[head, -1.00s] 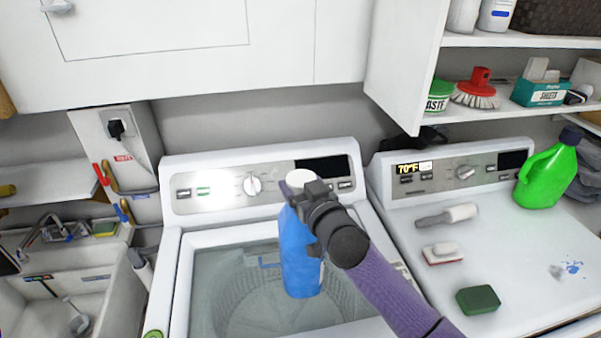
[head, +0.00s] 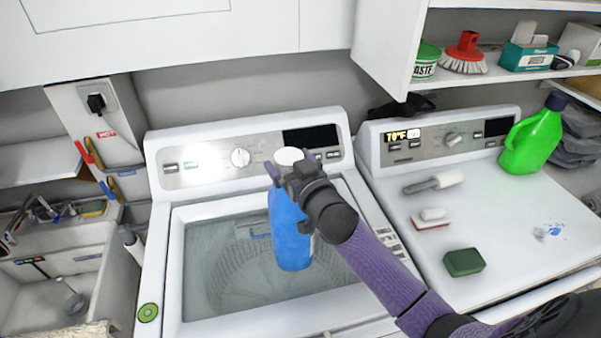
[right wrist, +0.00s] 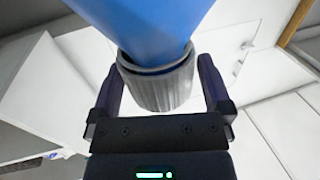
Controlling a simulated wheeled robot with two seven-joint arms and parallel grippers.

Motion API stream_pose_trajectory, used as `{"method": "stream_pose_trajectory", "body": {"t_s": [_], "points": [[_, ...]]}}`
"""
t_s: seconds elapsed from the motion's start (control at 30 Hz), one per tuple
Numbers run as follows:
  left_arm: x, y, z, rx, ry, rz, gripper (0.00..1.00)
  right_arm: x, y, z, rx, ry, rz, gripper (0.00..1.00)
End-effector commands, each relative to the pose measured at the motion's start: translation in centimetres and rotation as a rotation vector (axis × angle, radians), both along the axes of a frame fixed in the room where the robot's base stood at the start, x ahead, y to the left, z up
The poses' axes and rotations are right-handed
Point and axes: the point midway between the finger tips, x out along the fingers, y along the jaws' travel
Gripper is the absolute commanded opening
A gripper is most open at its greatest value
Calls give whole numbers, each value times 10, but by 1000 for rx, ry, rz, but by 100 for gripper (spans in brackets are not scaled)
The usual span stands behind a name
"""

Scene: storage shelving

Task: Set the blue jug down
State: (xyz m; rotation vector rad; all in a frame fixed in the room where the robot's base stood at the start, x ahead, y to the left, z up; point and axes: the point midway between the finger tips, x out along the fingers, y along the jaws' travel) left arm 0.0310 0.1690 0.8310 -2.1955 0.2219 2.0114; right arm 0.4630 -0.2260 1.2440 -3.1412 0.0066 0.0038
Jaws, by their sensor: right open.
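The blue jug (head: 288,232) with a pale cap (head: 289,156) is upright over the glass lid (head: 215,290) of the left washing machine. Its base appears to rest on the glass, though contact is hard to judge. My right gripper (head: 284,168) is at the jug's top. In the right wrist view the jug (right wrist: 155,25) shows its cap (right wrist: 158,88) between the two fingers of my right gripper (right wrist: 160,82). The fingers are open, with a gap on each side of the cap. My left gripper is not in view.
The right machine's top holds a green jug (head: 533,140), a lint brush (head: 436,182), a scrub brush (head: 431,217) and a green sponge (head: 464,262). A sink (head: 60,270) is at left. A shelf (head: 490,76) and cabinets hang above.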

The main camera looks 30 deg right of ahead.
Motion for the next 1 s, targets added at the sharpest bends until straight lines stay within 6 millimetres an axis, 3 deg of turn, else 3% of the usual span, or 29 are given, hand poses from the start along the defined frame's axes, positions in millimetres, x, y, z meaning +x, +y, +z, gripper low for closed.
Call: {"method": "stream_pose_trajectory", "body": {"t_s": [0.3,0.5,1.0], "points": [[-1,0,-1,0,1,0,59,-75,1,-2,2,3,1,100],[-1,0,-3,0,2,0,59,-108,0,-1,1,1,-1,100],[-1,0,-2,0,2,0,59,-113,0,0,-1,-1,0,100]]}}
